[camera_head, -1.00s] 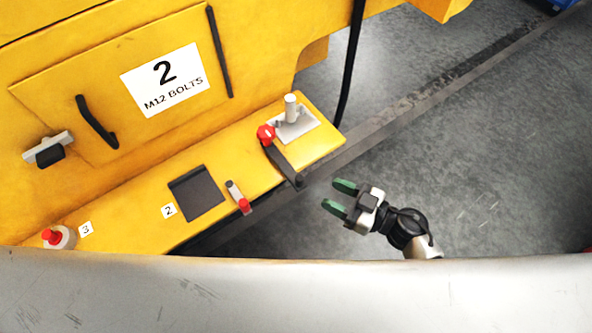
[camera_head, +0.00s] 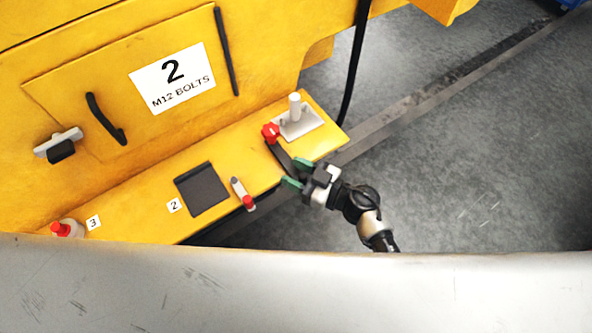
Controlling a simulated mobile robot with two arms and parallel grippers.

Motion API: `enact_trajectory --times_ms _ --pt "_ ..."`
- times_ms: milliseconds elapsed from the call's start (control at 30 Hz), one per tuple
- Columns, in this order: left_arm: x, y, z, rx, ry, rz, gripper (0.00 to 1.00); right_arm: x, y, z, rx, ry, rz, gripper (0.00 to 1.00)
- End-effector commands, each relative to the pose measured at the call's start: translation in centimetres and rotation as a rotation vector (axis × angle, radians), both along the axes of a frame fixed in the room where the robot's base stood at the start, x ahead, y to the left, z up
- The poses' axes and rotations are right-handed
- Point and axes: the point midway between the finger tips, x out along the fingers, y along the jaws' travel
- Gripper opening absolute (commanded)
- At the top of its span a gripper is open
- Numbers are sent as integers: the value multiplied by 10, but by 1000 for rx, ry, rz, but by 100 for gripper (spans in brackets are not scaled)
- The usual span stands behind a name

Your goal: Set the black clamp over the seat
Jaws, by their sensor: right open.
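The black clamp (camera_head: 280,154) is a dark bar with a red knob (camera_head: 270,132) at its far end. It lies near the right end of the yellow ledge, its near end at the ledge's front edge. Beside the knob, a pale grey plate with an upright post (camera_head: 295,107) looks like the seat; the clamp bar points away from it. My right gripper (camera_head: 297,172) has green fingertips. It is open, with its fingers on either side of the bar's near end; contact cannot be told. My left gripper is not in view.
The yellow ledge (camera_head: 145,222) also carries a dark square pad (camera_head: 203,189), a small red-ended piece (camera_head: 242,194) and a red-topped item (camera_head: 65,229). A black cable (camera_head: 354,65) hangs behind. Grey floor (camera_head: 470,150) is open at right.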

Motion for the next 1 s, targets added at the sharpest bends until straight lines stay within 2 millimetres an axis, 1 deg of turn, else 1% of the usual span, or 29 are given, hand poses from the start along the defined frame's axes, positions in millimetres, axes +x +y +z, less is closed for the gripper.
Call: enact_trajectory --times_ms 67,100,267,300,400,767,1000 --pt "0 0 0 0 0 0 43 0 0 0 0 0 0 46" --pt "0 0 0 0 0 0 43 0 0 0 0 0 0 43" --pt "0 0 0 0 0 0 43 0 0 0 0 0 0 19" --pt "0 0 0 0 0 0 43 0 0 0 0 0 0 13" --pt "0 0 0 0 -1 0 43 0 0 0 0 0 0 0" --pt "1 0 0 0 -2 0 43 2 -3 0 -3 -1 21 0" --pt "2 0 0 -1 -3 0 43 11 -16 -1 -8 -3 134 0"
